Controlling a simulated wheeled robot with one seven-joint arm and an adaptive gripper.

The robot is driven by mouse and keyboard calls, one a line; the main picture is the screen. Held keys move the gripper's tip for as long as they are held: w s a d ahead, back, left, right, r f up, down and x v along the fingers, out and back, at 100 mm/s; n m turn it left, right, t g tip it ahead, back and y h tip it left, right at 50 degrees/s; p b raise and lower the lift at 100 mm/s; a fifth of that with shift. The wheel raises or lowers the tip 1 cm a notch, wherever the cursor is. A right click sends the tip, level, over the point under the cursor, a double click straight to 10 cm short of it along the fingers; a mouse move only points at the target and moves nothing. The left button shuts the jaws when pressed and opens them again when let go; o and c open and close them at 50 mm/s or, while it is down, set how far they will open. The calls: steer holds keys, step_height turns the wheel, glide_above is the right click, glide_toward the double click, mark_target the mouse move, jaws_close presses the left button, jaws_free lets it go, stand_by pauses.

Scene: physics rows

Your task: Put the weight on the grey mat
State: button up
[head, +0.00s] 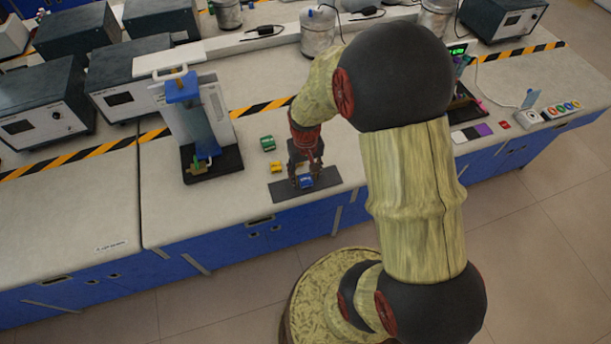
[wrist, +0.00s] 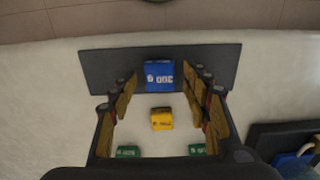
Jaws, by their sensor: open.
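A blue weight (head: 306,182) with white print sits on the dark grey mat (head: 283,191) near the bench's front edge. In the wrist view the blue weight (wrist: 160,74) rests on the grey mat (wrist: 107,66). My gripper (head: 304,178) is open above the mat, its fingers on either side of the blue weight. In the wrist view clear gaps show between the weight and both fingers of my gripper (wrist: 160,80). A yellow weight (wrist: 161,119) lies on the bench just off the mat. Two green weights (wrist: 128,151) (wrist: 197,149) lie farther off, partly hidden by my gripper's body.
A stand with a blue top (head: 182,88) on a dark base is left of the weights. Grey instrument boxes (head: 45,104) and metal canisters (head: 318,32) stand behind a striped tape line. Small coloured items lie at the right.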

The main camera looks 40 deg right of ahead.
step_height(320, 180, up, 11)
steer(key=p, duration=0.3)
step_height(320, 180, up, 13)
steer(key=n+t, duration=0.1)
steer(key=t, duration=0.1)
glide_above(306, 179)
steer(key=s+a, duration=0.3)
steer(key=a, duration=0.3)
steer(key=s+a+r+n+t, duration=0.2)
steer(key=s+a+r, duration=0.4)
steer(key=s+r, duration=0.3)
steer(key=shift+t, duration=0.8)
steer(key=shift+o, duration=0.4)
steer(key=shift+s+a+r, duration=0.1)
